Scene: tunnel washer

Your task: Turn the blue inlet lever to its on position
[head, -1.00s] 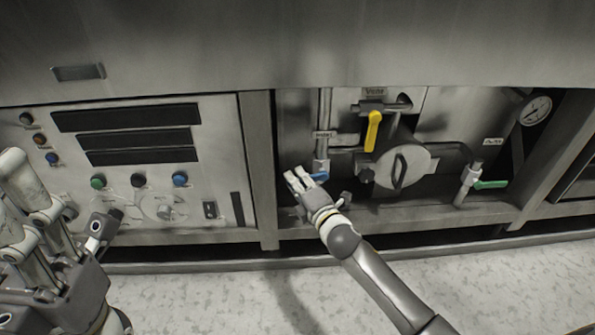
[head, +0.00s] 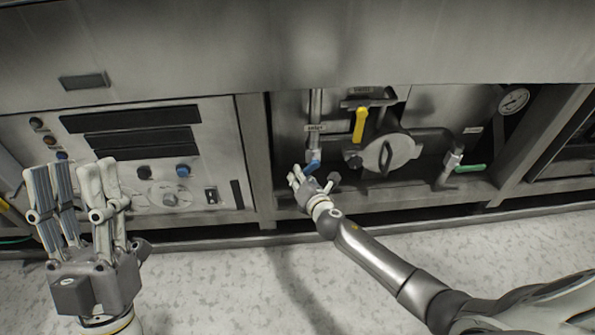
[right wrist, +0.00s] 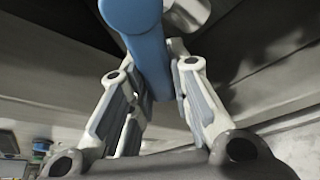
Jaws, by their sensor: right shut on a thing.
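The blue inlet lever (head: 312,166) sits at the lower end of a vertical pipe in the open recess, slanting down to the left in the head view. My right gripper (head: 299,174) is at the lever, with its fingers hiding part of it. In the right wrist view the blue lever (right wrist: 148,45) runs down between the two fingers of my right gripper (right wrist: 153,95), which is shut on it. My left gripper (head: 78,170) is raised in front of the control panel, fingers pointing up, open and empty.
A yellow lever (head: 360,125) hangs above and right of the blue one. A round hatch (head: 388,154), a green lever (head: 470,168) and a gauge (head: 514,101) are further right. A control panel (head: 215,150) with knobs is left. A metal sill and posts frame the recess.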

